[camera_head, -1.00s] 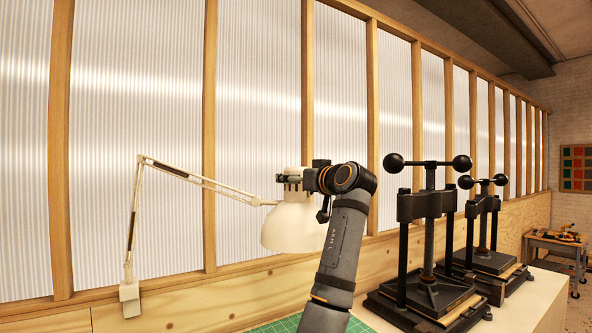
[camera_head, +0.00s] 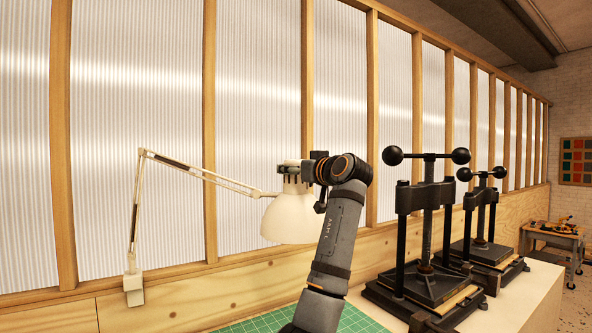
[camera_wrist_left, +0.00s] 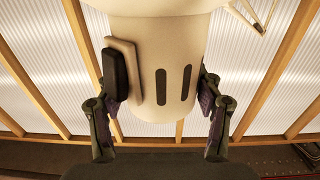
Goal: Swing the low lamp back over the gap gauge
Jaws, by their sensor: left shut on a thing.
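The low lamp is cream coloured, with a bell-shaped shade (camera_head: 289,219) and a thin jointed arm (camera_head: 205,175) rising from a clamp (camera_head: 133,290) at the left. My left gripper (camera_head: 293,174) is at the top of the lamp's head, shut on its neck. In the left wrist view the lamp neck (camera_wrist_left: 160,85), with two dark slots and a black knob (camera_wrist_left: 114,75), sits between the fingers of my left gripper (camera_wrist_left: 160,98). I cannot make out the gap gauge. My right gripper is not in view.
A green gridded mat (camera_head: 362,322) lies on the bench below. Two black screw presses with ball handles stand to the right, the nearer press (camera_head: 428,235) close beside my arm. A ribbed panel wall with wooden posts (camera_head: 208,130) runs behind the lamp.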

